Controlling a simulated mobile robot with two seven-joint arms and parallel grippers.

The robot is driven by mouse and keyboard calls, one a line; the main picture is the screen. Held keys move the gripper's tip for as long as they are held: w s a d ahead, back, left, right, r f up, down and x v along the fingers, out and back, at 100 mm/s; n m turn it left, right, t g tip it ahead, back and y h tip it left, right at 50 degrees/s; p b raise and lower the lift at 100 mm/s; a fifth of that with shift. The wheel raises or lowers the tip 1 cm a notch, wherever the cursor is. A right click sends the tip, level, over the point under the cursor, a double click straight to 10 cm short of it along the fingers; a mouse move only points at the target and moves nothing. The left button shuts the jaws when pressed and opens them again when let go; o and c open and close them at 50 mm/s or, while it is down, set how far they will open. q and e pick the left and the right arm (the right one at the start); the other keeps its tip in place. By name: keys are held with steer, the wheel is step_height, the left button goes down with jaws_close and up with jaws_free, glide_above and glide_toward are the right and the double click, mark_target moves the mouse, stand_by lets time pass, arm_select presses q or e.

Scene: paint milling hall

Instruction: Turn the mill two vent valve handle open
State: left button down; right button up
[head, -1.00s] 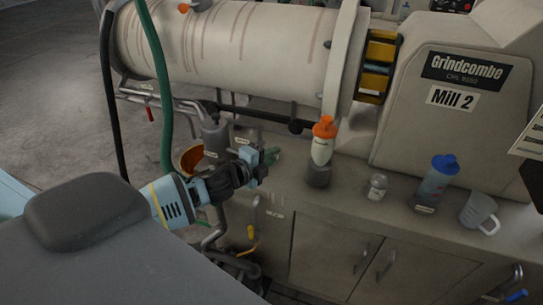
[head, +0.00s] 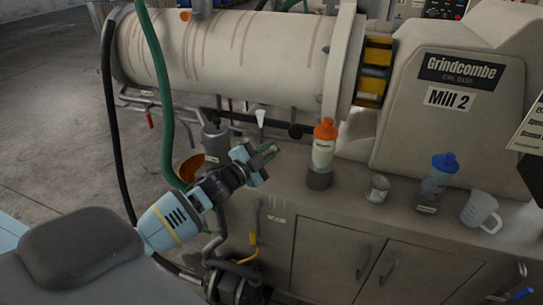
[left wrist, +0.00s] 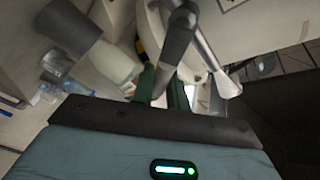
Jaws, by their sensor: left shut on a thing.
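A pale metal lever-like piece (left wrist: 215,70) slants down to the right of that bar. In the head view the gripper hides the handle and its valve. A small white tapered piece (head: 260,117) shows just above the fingers. My right gripper is in neither view.
An orange-topped bottle (head: 323,150) stands on the bench just right of the gripper. A small jar (head: 377,188), a blue-capped bottle (head: 434,183) and a clear jug (head: 481,211) stand farther right. A green hose (head: 163,100) hangs left, near an orange-brown bowl (head: 190,168).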

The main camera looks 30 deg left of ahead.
arm_select(q)
steer(key=shift+a+r+n+t, duration=0.15)
steer(key=shift+n+t, duration=0.1)
steer(key=shift+n, duration=0.3)
steer(key=shift+a+r+n+t, duration=0.15)
steer(key=shift+n+t, duration=0.1)
steer(key=shift+n, duration=0.3)
steer(key=n, duration=0.2)
steer(key=a+r+n+t+y, duration=0.1)
steer(key=n, duration=0.1)
steer(key=shift+s+a, duration=0.15)
steer(key=shift+s, duration=0.05)
steer(key=n, duration=0.1)
steer(key=a+n+t+y, duration=0.1)
steer(key=n, duration=0.1)
steer(key=shift+s+r, duration=0.15)
steer(key=shift+s+a+r+n+t+y+b, duration=0.15)
steer(key=shift+a+n+t+y, duration=0.15)
steer(key=shift+n+y, duration=0.55)
steer(key=shift+w+a+f+n+t+y+b, duration=0.1)
steer(key=shift+a+n+t+y+b, duration=0.2)
steer(key=shift+n, duration=0.95)
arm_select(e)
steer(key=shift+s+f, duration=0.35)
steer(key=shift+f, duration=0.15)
arm_select(q)
steer(key=shift+s+r+y, duration=0.1)
steer(key=shift+y, duration=0.15)
steer(key=c, duration=1.4)
jaws_free()
